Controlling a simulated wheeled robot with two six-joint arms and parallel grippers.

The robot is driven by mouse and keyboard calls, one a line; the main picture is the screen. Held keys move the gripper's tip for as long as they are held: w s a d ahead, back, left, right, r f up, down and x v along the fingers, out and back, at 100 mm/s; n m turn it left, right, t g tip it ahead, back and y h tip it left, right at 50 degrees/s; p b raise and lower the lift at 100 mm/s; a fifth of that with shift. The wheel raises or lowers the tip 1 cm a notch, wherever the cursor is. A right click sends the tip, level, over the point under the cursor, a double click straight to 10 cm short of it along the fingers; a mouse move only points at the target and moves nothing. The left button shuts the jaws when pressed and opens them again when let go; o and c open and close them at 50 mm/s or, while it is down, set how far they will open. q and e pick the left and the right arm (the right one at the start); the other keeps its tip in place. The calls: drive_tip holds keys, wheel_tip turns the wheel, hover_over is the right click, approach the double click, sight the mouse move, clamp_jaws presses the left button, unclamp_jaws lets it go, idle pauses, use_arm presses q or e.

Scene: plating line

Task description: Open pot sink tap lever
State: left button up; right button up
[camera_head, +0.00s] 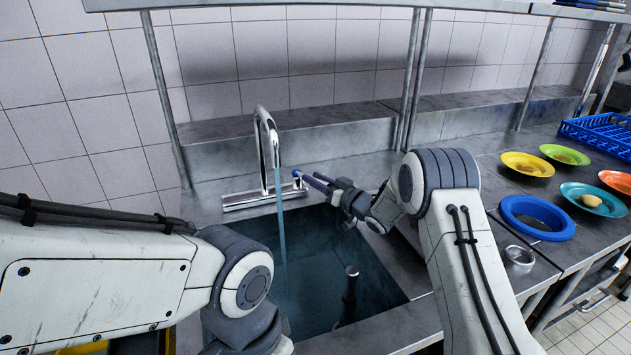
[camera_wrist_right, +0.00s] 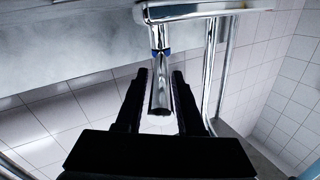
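The chrome tap (camera_head: 265,145) stands behind the pot sink (camera_head: 395,285), and a bluish stream of water (camera_head: 281,230) falls from its spout into the sink. The tap lever (camera_wrist_right: 160,90) is a short chrome bar with a blue ring at its base, on the right of the tap. My right gripper (camera_wrist_right: 161,78) has its two dark fingers on either side of the lever, with a gap visible, so it looks open around it. In the head view the right gripper (camera_head: 315,181) is beside the tap's right end. My left gripper is out of view; only its arm shows.
Water fills the sink, and a dark upright pipe (camera_head: 350,290) stands in it. On the right counter are a blue ring-shaped dish (camera_head: 513,208), several coloured plates, a metal ring (camera_head: 519,260) and a blue rack (camera_head: 601,131). Shelf posts (camera_head: 411,80) rise behind the sink.

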drive_tip(key=shift+o, duration=0.2)
drive_tip(key=r, duration=0.4)
drive_tip(key=shift+s+d+r+b, duration=0.1)
drive_tip(key=shift+d+r+b, duration=0.15)
drive_tip(key=shift+r+b, duration=0.1)
drive_tip(key=s+d+r, duration=0.6)
drive_tip(key=d, duration=0.3)
drive_tip(key=shift+d+r+b, duration=0.15)
drive_tip(key=shift+d+b, duration=0.05)
drive_tip(key=shift+b, duration=0.15)
drive_tip(key=shift+s, duration=0.1)
drive_tip(key=shift+c, duration=0.3)
